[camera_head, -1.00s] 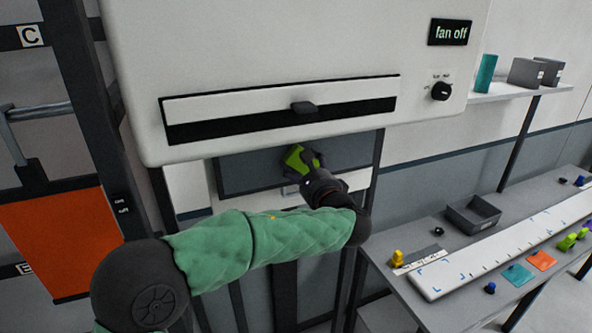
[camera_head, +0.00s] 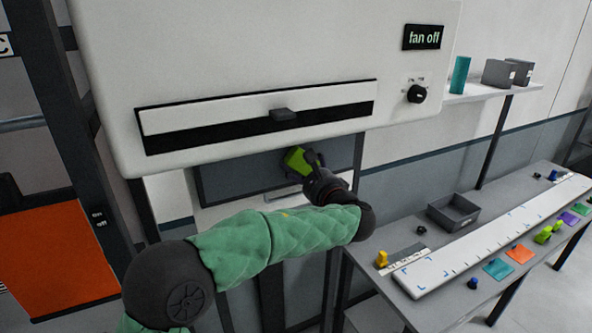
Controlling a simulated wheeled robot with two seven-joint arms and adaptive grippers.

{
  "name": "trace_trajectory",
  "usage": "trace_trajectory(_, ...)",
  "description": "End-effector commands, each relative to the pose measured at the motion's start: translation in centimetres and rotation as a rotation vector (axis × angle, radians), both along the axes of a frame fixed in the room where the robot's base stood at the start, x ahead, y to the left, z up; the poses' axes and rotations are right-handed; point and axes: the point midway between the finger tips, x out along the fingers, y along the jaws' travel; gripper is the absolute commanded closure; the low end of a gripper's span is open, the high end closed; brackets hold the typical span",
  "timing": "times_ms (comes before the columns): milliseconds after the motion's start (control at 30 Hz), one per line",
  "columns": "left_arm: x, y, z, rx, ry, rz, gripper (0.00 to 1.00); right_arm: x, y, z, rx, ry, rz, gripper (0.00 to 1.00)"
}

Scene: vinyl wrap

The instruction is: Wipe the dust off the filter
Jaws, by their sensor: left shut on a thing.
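The filter (camera_head: 235,177) is a dark grey panel in a frame below the white machine housing. My left gripper (camera_head: 304,163) is shut on a green wiping block (camera_head: 295,158) and holds it at the panel's face, right of its middle. I cannot tell whether the block touches the panel. My gripper and wrist hide the panel's lower right part. Dust on the panel is too faint to make out. My right gripper is not in view.
The housing (camera_head: 230,50) overhangs the panel, with a slotted drawer front and handle (camera_head: 283,115), a knob (camera_head: 417,94) and a "fan off" display (camera_head: 424,37). A grey table at right holds a grey bin (camera_head: 454,212), a long white board (camera_head: 470,255) and small coloured items.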

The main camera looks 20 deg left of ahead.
Motion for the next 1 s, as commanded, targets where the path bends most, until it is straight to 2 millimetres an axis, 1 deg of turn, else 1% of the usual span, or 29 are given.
trace_trajectory(100,0.7,-0.6,0.0,-0.001,0.0,-0.001,0.5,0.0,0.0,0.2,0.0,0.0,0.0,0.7)
trace_trajectory(367,1.2,-1.2,0.0,0.0,0.002,-0.001,0.5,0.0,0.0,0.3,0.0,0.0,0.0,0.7)
trace_trajectory(700,3.0,-2.8,0.0,0.0,0.001,-0.001,0.5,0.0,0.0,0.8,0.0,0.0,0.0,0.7)
trace_trajectory(900,3.4,-2.8,-0.1,0.0,0.0,0.0,0.5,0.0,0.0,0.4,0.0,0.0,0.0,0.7)
trace_trajectory(1000,3.1,-2.5,-0.1,-0.001,-0.001,0.0,0.5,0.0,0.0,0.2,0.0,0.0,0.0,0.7)
